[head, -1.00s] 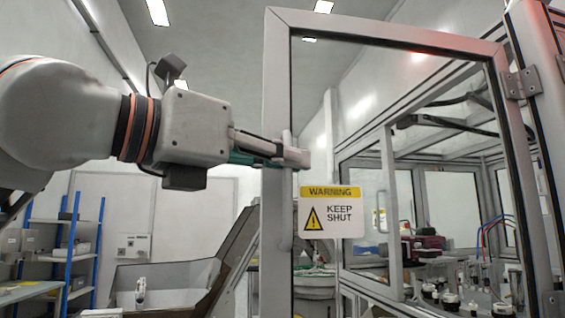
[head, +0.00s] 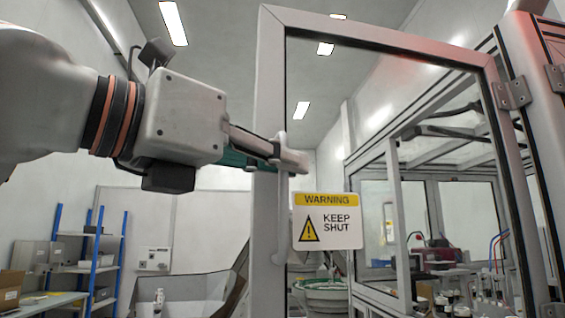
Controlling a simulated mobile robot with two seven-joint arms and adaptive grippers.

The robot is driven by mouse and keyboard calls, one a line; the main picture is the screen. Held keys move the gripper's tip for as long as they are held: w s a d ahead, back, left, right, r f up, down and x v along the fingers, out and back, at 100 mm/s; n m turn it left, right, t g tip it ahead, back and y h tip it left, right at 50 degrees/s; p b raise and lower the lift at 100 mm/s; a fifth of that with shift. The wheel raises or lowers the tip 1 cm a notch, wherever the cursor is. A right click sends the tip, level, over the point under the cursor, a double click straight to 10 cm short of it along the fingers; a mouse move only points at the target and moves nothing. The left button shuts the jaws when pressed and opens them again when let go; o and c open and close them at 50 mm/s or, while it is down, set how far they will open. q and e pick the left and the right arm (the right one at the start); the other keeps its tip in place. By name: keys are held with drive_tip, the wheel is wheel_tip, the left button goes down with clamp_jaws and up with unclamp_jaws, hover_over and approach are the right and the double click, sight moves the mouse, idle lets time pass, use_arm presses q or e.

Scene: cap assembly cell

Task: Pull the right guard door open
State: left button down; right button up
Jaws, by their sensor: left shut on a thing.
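The right guard door (head: 270,75) is a grey metal frame with a clear pane and a yellow and white warning sign (head: 328,222). It stands swung out from the machine enclosure, hinged at its right side on a hinge (head: 513,94). A vertical bar handle (head: 283,200) runs along its left upright. My left gripper (head: 286,158) comes in from the left and is shut on the handle near its upper part. The fingertips partly hide the handle. My right gripper is not in view.
The machine enclosure (head: 397,215) stands behind the door at the right, with small fixtures inside. A green round bowl (head: 325,296) shows low behind the door. A blue shelf rack (head: 90,265) and a table (head: 40,303) stand at the far left.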

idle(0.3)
use_arm(q)
drive_tip(key=c, duration=2.2)
unclamp_jaws()
drive_tip(key=v, duration=1.2)
